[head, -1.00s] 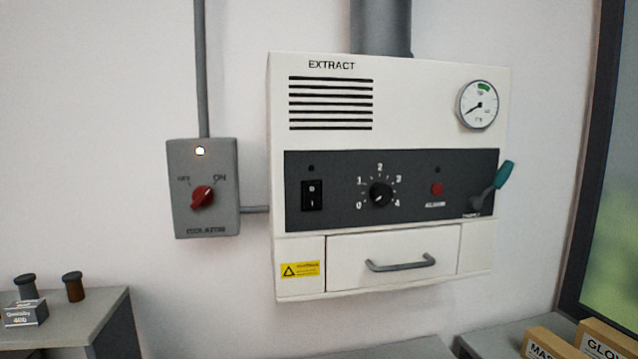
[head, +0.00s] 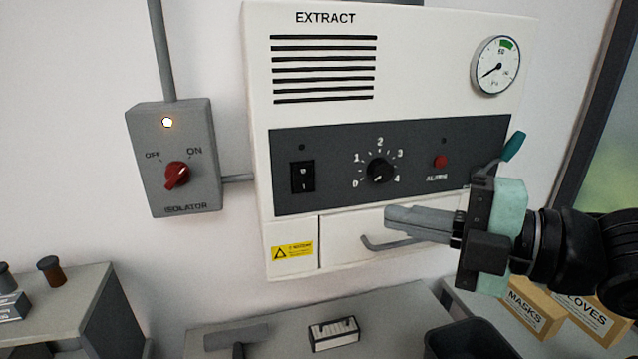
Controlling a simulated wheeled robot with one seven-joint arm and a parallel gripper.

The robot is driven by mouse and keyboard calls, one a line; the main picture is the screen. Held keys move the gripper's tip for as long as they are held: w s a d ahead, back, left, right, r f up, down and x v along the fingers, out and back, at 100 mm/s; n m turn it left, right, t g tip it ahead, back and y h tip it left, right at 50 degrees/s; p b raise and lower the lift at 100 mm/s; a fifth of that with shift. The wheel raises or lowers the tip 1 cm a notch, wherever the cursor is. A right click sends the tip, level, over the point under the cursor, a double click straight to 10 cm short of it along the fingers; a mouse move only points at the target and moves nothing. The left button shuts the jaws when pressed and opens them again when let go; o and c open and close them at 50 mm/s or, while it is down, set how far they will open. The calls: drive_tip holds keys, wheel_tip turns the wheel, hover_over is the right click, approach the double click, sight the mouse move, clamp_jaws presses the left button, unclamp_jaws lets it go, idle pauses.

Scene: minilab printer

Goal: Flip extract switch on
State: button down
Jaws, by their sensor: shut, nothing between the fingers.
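The extract unit (head: 410,108) is a white wall box labelled EXTRACT with a dark control panel (head: 340,150). Its black rocker switch (head: 302,177) sits at the left of that panel, marked 0 and 1; I cannot tell which side is pressed. The small lamp (head: 302,147) above it is dark. My gripper (head: 388,219) is shut and empty. It points left in front of the drawer, below and right of the switch, apart from it. My gripper's body hides part of the panel's right end.
A drawer handle (head: 380,244) is just below my fingers. The grey isolator (head: 172,190) has its lamp lit and red knob towards ON. A bench (head: 290,312) stands below.

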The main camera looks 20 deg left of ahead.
drive_tip(key=shift+a, duration=0.1)
drive_tip(key=p, duration=0.3)
approach(296, 190)
drive_tip(key=s+a, duration=0.2)
drive_tip(key=a, duration=0.1)
drive_tip(key=shift+w+a+f+p, duration=0.1)
drive_tip(key=shift+w+a+p, duration=0.5)
drive_tip(key=shift+w, duration=0.25)
drive_tip(key=shift+w+a+f+p, duration=0.1)
drive_tip(key=shift+w+a+p, duration=0.25)
drive_tip(key=shift+w+a, duration=0.4)
